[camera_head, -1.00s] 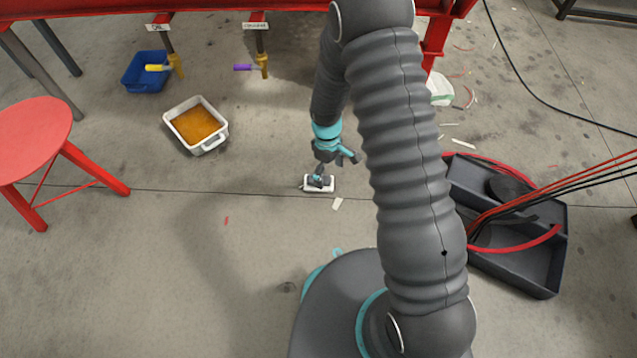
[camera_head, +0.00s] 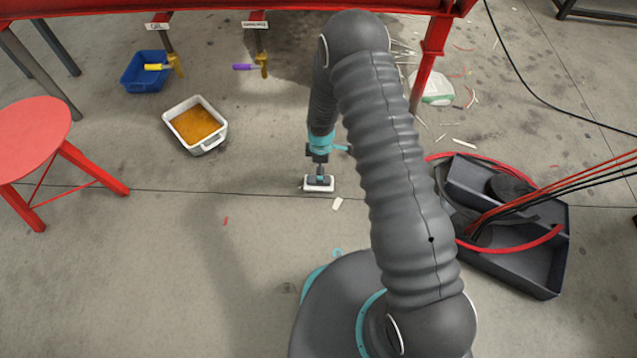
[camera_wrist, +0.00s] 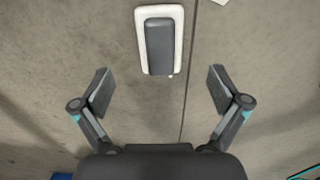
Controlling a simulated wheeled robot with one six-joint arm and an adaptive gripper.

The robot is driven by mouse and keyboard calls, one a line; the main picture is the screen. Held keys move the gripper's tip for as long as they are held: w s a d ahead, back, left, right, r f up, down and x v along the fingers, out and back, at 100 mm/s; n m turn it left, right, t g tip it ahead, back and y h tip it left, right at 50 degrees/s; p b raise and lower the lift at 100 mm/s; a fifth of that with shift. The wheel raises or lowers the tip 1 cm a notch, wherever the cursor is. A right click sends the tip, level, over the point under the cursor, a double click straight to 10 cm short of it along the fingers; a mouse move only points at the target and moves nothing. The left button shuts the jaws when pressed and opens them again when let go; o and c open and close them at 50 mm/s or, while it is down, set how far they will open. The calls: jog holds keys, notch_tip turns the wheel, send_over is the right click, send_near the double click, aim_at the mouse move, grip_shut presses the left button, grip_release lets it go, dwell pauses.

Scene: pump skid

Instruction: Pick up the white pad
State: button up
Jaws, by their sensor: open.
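The white pad (camera_head: 319,188) lies flat on the concrete floor, with a dark grey block or handle on top of it. In the wrist view the white pad (camera_wrist: 143,40) shows as a pale rim around the grey block (camera_wrist: 159,47), in the upper middle. My gripper (camera_wrist: 160,84) is open and empty, its two fingers spread wide. The pad lies beyond the fingertips in that view, a little left of the middle between them. In the head view my gripper (camera_head: 320,160) is just above the pad and partly overlaps it, so the gap between them cannot be told.
A small white scrap (camera_head: 337,204) lies beside the pad. A white tray of orange liquid (camera_head: 222,134), a blue bin (camera_head: 130,84) and a red stool (camera_head: 35,140) stand left. A black bin with hoses (camera_head: 530,276) stands right.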

notch_tip(320, 180, down, 8)
jog(key=shift+f+b, duration=0.1)
jog(key=shift+b, duration=0.4)
jog(key=c, duration=1.4)
jog(key=shift+o, duration=0.2)
jog(key=shift+r, duration=0.65)
jog(key=r, duration=0.2)
jog(key=d+r+p, duration=0.1)
jog(key=r, duration=0.1)
jog(key=shift+s, duration=0.15)
jog(key=s+d+r, duration=0.3)
jog(key=d+r, duration=0.3)
jog(key=d, duration=0.4)
jog(key=shift+p, duration=0.45)
jog(key=shift+d, duration=0.1)
